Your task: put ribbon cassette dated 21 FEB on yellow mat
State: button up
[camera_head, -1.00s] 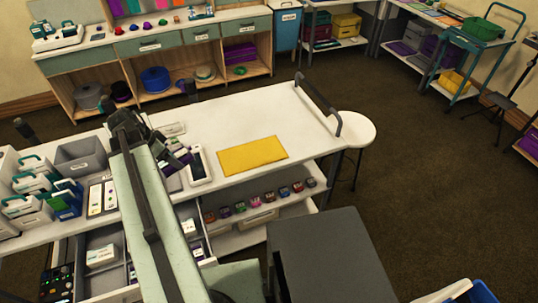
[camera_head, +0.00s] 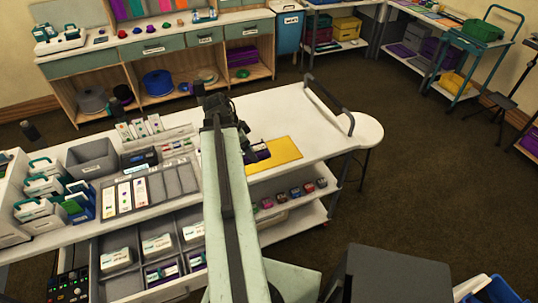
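The yellow mat (camera_head: 285,150) lies on the white bench top, its left part hidden behind my arm and gripper. A dark purple ribbon cassette with a pale patch (camera_head: 257,155) is at the mat's left part. My gripper (camera_head: 250,147) is at this cassette and appears shut on it, though its fingers are small and partly hidden. I cannot tell whether the cassette touches the mat, and its date is too small to read. More purple-and-white cassettes (camera_head: 162,273) lie in the open drawer at the front left.
A tray with white and coloured cards (camera_head: 140,194) and a grey bin (camera_head: 91,158) stand left on the bench. Several small coloured items (camera_head: 295,193) line the shelf below. The bench top right of the mat is clear up to the dark handle (camera_head: 330,104).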

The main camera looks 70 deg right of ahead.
jog(key=w+a+f+b, duration=0.5)
jog(key=f+b, duration=0.3)
jog(key=f, duration=0.2)
jog(key=d, duration=1)
jog(key=s+d, duration=0.1)
jog(key=d, duration=0.3)
jog(key=shift+d+f+b, duration=0.35)
jog(key=shift+d, duration=0.05)
jog(key=f+b, duration=0.4)
jog(key=shift+s+d, duration=0.1)
jog(key=shift+d, duration=0.2)
jog(key=shift+r, duration=0.2)
jog(key=shift+f, duration=0.15)
jog(key=o, duration=1.5)
